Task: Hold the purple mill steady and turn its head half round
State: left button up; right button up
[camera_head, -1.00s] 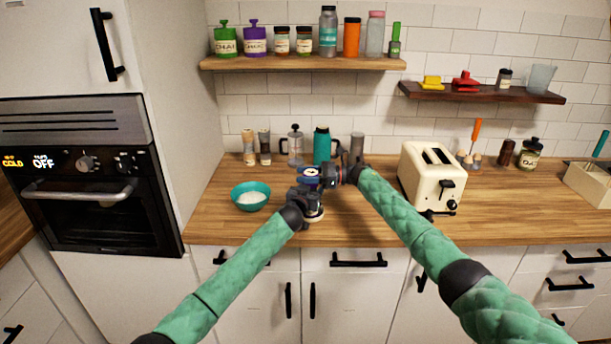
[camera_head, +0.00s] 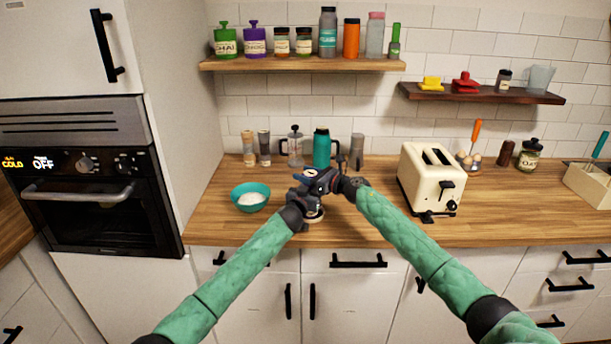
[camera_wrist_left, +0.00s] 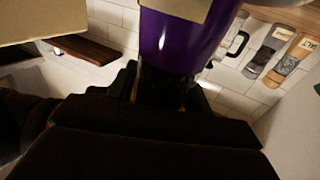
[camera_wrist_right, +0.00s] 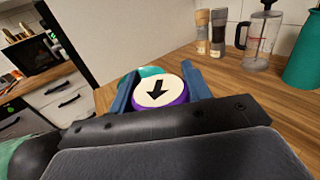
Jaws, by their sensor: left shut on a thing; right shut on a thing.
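The purple mill stands upright on the counter, mostly hidden by my grippers in the head view. Its purple body (camera_wrist_left: 180,42) fills the top of the left wrist view, with a pale label at its upper edge. In the right wrist view, its round head (camera_wrist_right: 158,92) has a white top with a black arrow and a purple rim. My left gripper (camera_head: 309,203) is shut on the body, low down. My right gripper (camera_head: 318,178) is shut on the head from above, with a blue finger (camera_wrist_right: 194,82) on each side of it.
A teal bowl (camera_head: 250,197) of white contents stands left of the mill. A French press (camera_head: 295,147) and a teal flask (camera_head: 321,148) stand behind it. A cream toaster (camera_head: 430,180) stands to the right. The counter between mill and toaster is mostly clear.

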jog(key=shift+w+d+m+t+h, duration=0.1)
jog(key=shift+d+m+t+h, duration=0.05)
jog(key=shift+m+t+h, duration=0.45)
jog(key=shift+t, duration=0.3)
jog(key=o, duration=1)
jog(key=shift+c, duration=0.2)
jog(key=v, duration=1.2)
